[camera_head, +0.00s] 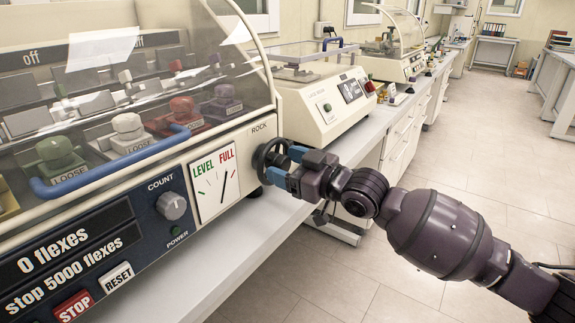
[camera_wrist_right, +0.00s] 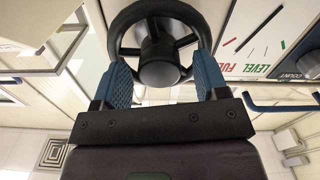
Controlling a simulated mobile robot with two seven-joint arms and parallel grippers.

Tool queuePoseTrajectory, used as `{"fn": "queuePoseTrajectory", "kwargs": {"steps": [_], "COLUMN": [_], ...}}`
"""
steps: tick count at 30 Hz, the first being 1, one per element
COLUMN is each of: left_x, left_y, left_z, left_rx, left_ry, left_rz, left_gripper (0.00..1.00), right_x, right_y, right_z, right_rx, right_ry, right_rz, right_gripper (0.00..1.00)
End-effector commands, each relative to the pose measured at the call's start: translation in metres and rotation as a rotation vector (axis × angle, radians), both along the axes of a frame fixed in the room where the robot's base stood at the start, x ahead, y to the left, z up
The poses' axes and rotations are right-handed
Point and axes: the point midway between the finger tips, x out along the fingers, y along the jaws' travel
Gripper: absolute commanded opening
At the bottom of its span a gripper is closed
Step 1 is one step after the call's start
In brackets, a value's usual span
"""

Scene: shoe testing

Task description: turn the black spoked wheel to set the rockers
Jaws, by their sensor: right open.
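The black spoked wheel (camera_head: 266,156) sits on the right end of the cream flexing machine, by the word ROCK. In the right wrist view the wheel (camera_wrist_right: 159,18) is close ahead, with its spokes and hub visible. My right gripper (camera_head: 282,170) is at the wheel. Its blue fingers (camera_wrist_right: 161,62) are apart, one on each side of the hub, near the lower rim; I cannot tell whether they touch it. The dial (camera_head: 214,183) beside the wheel has LEVEL in green and FULL in red, and its black needle points nearly straight up. My left gripper is not in view.
The machine has a clear cover with a blue handle (camera_head: 112,165), a COUNT knob (camera_head: 171,206), a red STOP button (camera_head: 73,306) and a display reading 0 flexes. Coloured LOOSE clamps stand under the cover. Another machine (camera_head: 322,104) stands just behind. The floor at right is clear.

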Motion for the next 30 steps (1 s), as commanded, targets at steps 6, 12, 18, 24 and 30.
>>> {"fn": "queuePoseTrajectory", "kwargs": {"steps": [6,12,18,24,30], "left_x": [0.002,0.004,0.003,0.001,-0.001], "left_y": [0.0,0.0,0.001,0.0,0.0], "left_z": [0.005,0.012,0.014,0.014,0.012], "left_rx": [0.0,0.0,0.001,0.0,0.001], "left_ry": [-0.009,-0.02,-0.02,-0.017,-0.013], "left_rz": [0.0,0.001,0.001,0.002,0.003], "left_gripper": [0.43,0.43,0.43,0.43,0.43], "right_x": [-0.009,-0.031,-0.051,-0.061,-0.064], "right_y": [-0.014,-0.044,-0.07,-0.084,-0.088], "right_z": [0.001,0.002,0.001,0.001,0.0], "right_rx": [-0.001,-0.003,-0.002,-0.001,0.0], "right_ry": [-0.002,-0.003,-0.001,0.0,0.0], "right_rz": [-0.002,-0.002,-0.001,0.0,0.0], "right_gripper": [0.67,0.67,0.67,0.67,0.67]}}
